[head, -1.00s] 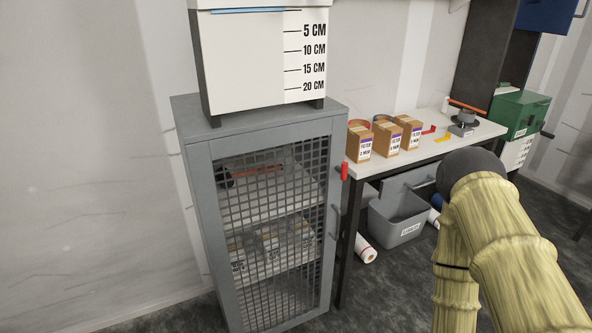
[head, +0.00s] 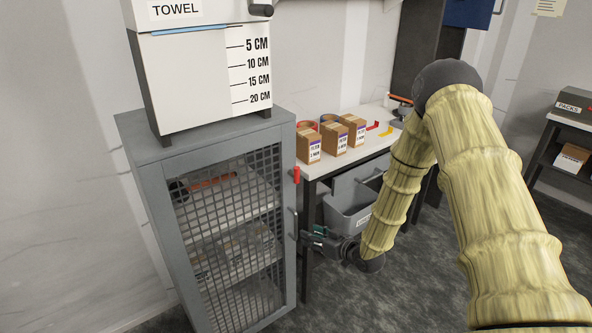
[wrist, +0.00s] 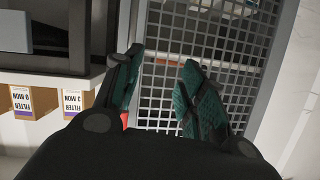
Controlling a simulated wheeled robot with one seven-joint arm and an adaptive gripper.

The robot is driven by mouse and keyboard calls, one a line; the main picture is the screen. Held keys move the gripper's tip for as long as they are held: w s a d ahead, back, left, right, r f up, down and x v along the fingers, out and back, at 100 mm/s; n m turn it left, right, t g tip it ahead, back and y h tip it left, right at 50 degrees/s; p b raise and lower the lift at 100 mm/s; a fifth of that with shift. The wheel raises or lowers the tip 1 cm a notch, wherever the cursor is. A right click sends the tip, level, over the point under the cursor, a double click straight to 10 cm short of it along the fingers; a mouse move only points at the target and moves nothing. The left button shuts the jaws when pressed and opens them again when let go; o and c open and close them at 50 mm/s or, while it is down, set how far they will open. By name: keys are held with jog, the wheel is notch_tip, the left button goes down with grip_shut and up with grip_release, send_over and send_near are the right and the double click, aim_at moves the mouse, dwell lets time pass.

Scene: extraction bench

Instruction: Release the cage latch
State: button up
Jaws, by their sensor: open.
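The cage is a grey cabinet (head: 158,205) with a closed mesh door (head: 232,225). A small red latch (head: 296,174) sits at the upper right edge of its front. A thin upright door handle (head: 293,222) is below the latch. My gripper (head: 309,236) is beside the handle, right of the cage front and below the red latch. In the wrist view, my gripper (wrist: 163,60) is open and empty, with dark green finger pads in front of the mesh (wrist: 180,60). A bit of red (wrist: 125,120) shows next to the left finger, mostly hidden by it.
A white towel dispenser (head: 190,85) stands on the cabinet. Right of the cage is a white table (head: 375,145) with several filter boxes (head: 308,145), close to my arm. A grey bin (head: 345,215) is under it. Dark floor (head: 415,290) is open in front.

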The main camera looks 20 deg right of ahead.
aim_at(299, 176)
jog(key=w+d+r+n+t+y+p, duration=0.1)
jog(key=w+d+r+y, duration=0.1)
jog(key=w+r, duration=0.35)
jog(key=w+d+r+n+t+y, duration=0.1)
jog(key=w+d+r+n+t, duration=0.15)
jog(key=r, duration=0.65)
jog(key=shift+m+g, duration=0.35)
jog(key=shift+g, duration=0.1)
jog(key=p+x, duration=0.1)
jog(key=x, duration=0.2)
jog(key=p+x, duration=0.1)
jog(key=x, duration=0.2)
jog(key=p+x, duration=0.1)
jog(key=x, duration=0.2)
jog(key=shift+w+a+f, duration=0.25)
jog(key=shift+w+f, duration=0.05)
jog(key=shift+w, duration=0.05)
grip_shut()
